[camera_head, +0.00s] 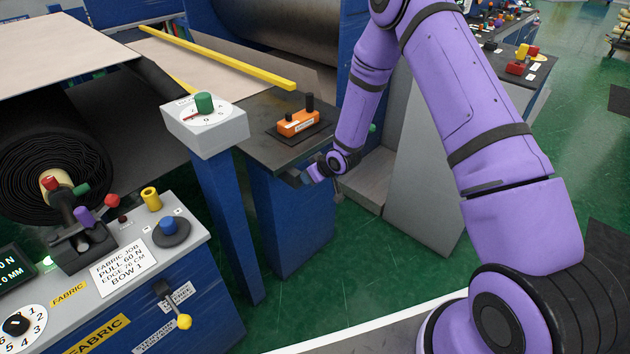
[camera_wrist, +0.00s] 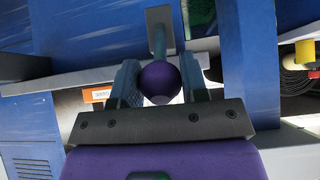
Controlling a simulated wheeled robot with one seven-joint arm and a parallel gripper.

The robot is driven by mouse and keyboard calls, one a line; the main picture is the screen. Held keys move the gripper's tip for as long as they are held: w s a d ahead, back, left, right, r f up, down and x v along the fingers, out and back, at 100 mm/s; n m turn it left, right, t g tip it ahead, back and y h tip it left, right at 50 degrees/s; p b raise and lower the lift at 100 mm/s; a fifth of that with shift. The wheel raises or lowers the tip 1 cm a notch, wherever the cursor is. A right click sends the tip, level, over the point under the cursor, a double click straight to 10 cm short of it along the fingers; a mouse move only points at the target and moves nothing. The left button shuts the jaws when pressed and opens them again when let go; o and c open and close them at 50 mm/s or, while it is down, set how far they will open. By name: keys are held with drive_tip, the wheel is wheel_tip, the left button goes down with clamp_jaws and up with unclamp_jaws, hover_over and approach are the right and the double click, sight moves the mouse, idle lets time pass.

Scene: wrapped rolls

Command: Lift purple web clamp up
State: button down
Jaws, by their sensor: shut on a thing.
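The purple web clamp shows in the wrist view as a round purple knob (camera_wrist: 160,84) on a greenish-grey rod, which runs to a grey plate on a blue surface. My gripper (camera_wrist: 157,78) has one finger on each side of the knob and is shut on it. In the head view my gripper (camera_head: 298,179) is low beside the blue stand with the dark top, just under its front right edge. The clamp's knob is hidden there by the gripper and the stand.
An orange block labelled device (camera_head: 298,123) sits on the dark-topped stand (camera_head: 262,150). A grey box with a green knob (camera_head: 204,103) stands left of it on a blue post. A control console (camera_head: 150,250) is at the lower left. Green floor (camera_head: 300,310) is open in front.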

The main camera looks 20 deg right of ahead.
drive_tip(key=shift+w+a+r, duration=0.35)
drive_tip(key=shift+w+r, duration=0.35)
drive_tip(key=shift+w, duration=0.05)
drive_tip(key=c, duration=0.7)
unclamp_jaws()
drive_tip(key=shift+o, duration=0.2)
drive_tip(key=shift+f, duration=0.1)
drive_tip(key=shift+s, duration=0.1)
drive_tip(key=v, duration=1)
drive_tip(key=shift+s+r, duration=0.2)
drive_tip(key=shift+r, duration=0.05)
drive_tip(key=shift+d, duration=0.2)
